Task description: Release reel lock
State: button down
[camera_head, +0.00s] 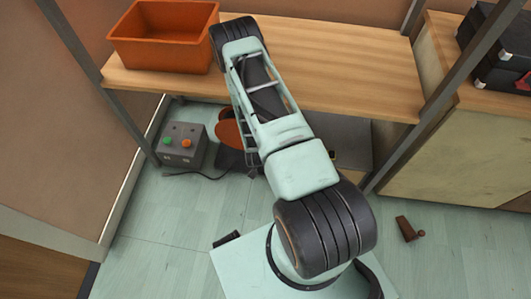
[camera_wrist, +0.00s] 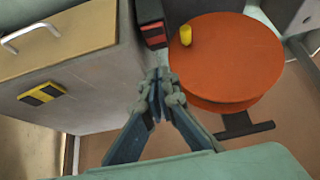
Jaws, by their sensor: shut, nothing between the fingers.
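An orange round reel (camera_wrist: 228,58) with a short yellow knob (camera_wrist: 186,36) on its top fills the upper right of the wrist view. In the head view only part of the reel (camera_head: 230,132) shows under the shelf, behind my arm. A dark block with red faces (camera_wrist: 154,34) stands just left of the reel; I cannot tell whether it is the lock. My gripper (camera_wrist: 159,92) is shut and empty, its fingertips together. In the wrist view it appears below the dark block and left of the reel; I cannot tell the gap. In the head view my arm hides the fingertips.
A wooden shelf (camera_head: 340,65) holds an orange bin (camera_head: 163,38). A grey button box (camera_head: 182,147) with a cable and a brown piece (camera_head: 406,228) sit on the floor.

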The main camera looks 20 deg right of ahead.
jog(key=shift+f, duration=0.2)
jog(key=b+x, duration=0.4)
jog(key=x, duration=0.6)
jog(key=shift+w+d+f, duration=0.1)
jog(key=shift+d+f, duration=0.05)
jog(key=shift+f, duration=0.05)
jog(key=shift+s+a+f+b, duration=0.15)
jog(key=shift+f+b, duration=0.1)
jog(key=shift+f, duration=0.3)
jog(key=shift+s+a+f+b, duration=0.1)
jog(key=shift+f+b, duration=0.1)
jog(key=shift+f, duration=0.35)
jog(key=shift+s+f, duration=0.1)
jog(key=shift+f, duration=0.45)
